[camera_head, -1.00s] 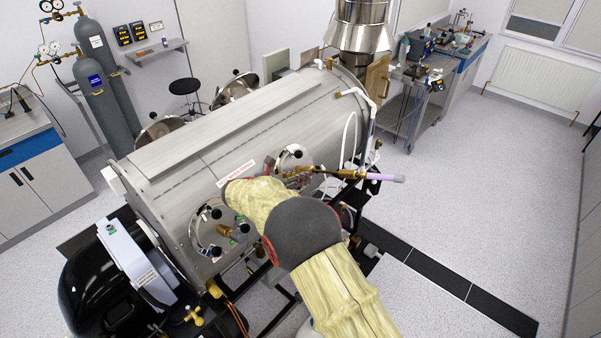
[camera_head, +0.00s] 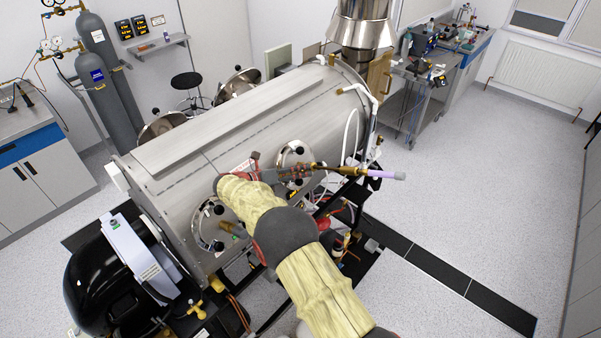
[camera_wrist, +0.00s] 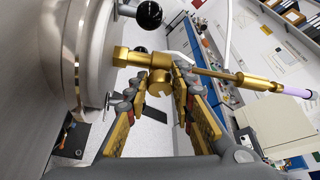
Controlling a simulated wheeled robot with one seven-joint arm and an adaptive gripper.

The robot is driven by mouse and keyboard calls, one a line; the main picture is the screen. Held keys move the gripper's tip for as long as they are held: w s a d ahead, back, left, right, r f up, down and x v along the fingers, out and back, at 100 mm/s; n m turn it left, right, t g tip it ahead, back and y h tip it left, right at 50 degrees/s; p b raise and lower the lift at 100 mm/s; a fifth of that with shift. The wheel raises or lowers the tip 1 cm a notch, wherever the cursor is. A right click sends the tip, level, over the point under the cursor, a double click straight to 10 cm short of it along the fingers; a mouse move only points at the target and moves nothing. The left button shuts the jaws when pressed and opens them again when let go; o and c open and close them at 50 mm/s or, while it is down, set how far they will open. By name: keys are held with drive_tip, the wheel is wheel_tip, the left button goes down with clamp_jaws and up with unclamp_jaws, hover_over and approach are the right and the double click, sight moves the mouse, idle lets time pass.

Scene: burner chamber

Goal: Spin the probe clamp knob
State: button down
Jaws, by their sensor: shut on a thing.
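The probe clamp is a brass block (camera_wrist: 140,58) by the steel chamber wall in the wrist view. Its round brass knob (camera_wrist: 158,84) sits between my fingertips. My gripper (camera_wrist: 158,88) is shut on this knob, one finger on each side of it. A brass probe rod (camera_wrist: 215,74) runs right from the clamp to a pale lavender handle (camera_wrist: 298,92). In the head view the probe's handle (camera_head: 385,175) sticks out to the right of the chamber. My gripper (camera_head: 285,173) is beside the chamber port there, and the knob is too small to make out.
The steel chamber (camera_head: 240,125) lies left of and behind my arm. A black ball handle (camera_wrist: 149,14) is close above the clamp in the wrist view. A black blower (camera_head: 100,285) and pipework stand at the chamber's near end. Open floor (camera_head: 480,190) lies to the right.

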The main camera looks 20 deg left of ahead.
drive_tip(key=shift+a+r, duration=0.1)
idle(0.3)
drive_tip(key=c, duration=1.5)
unclamp_jaws()
drive_tip(key=v, duration=1.2)
